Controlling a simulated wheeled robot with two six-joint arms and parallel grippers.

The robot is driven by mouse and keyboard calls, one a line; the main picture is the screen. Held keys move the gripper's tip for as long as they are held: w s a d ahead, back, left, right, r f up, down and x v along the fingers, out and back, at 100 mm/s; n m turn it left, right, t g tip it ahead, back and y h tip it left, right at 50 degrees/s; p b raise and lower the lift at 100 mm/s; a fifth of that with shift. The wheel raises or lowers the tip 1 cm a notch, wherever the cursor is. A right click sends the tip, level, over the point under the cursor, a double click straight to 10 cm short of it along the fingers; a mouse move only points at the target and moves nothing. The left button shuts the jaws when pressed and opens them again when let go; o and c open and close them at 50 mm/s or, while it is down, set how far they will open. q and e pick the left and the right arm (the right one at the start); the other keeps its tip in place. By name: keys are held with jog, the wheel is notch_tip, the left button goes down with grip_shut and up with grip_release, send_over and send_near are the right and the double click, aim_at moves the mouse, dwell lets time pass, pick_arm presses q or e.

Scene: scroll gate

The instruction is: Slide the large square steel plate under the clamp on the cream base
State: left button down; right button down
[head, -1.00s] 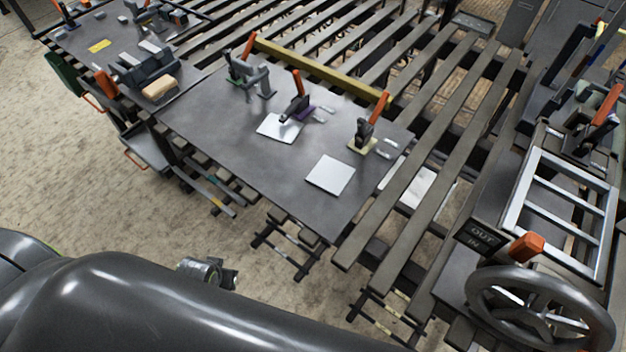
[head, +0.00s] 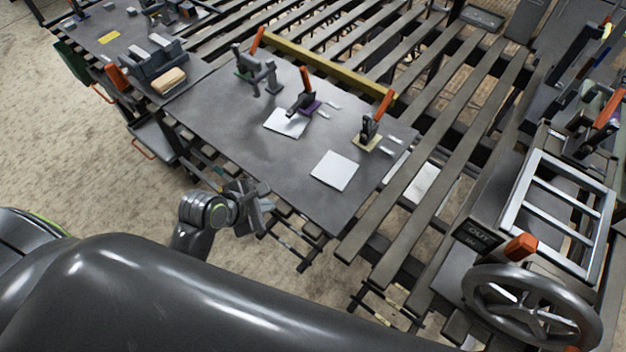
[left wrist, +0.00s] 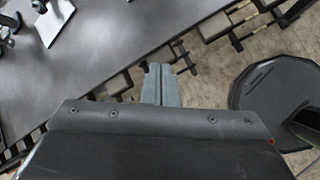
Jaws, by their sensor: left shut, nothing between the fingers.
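The large square steel plate (head: 335,170) lies flat on the grey table, in front of the clamp on the cream base (head: 367,143) and apart from it. This clamp has an orange handle pointing up. A second bright plate (head: 286,123) lies at the clamp with the purple base (head: 310,107). My left gripper (head: 268,200) is beside the table's front edge, short of both plates. Its fingers (left wrist: 161,72) are shut and empty in the left wrist view. A bright plate (left wrist: 53,20) shows there at the upper left; I cannot tell which one. My right gripper is not in view.
A grey clamp-like fixture (head: 258,72) stands on the table's far left. Small bright pieces (head: 392,146) lie beside the cream base. A handwheel (head: 532,305) and an OUT/IN sign (head: 478,236) are at the lower right. The table's front middle is clear.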

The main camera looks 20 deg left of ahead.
pick_arm(q)
jog(key=w+d+n+h, duration=0.1)
jog(key=w+d+n, duration=0.15)
jog(key=n, duration=0.35)
send_near(321, 181)
jog(key=shift+t, duration=0.4)
jog(key=f, duration=0.4)
jog(key=shift+s+f+p, duration=0.25)
jog(key=shift+p, duration=0.15)
jog(key=shift+w+d+p, duration=0.2)
jog(key=shift+w+d, duration=0.05)
jog(key=shift+w, duration=0.25)
jog(key=shift+w+d+p, duration=0.2)
jog(key=shift+w+d, duration=0.1)
jog(key=shift+w, duration=0.25)
jog(key=shift+w+d+f, duration=0.1)
jog(key=shift+w+d, duration=0.3)
jog(key=shift+w, duration=0.35)
jog(key=shift+w, duration=0.1)
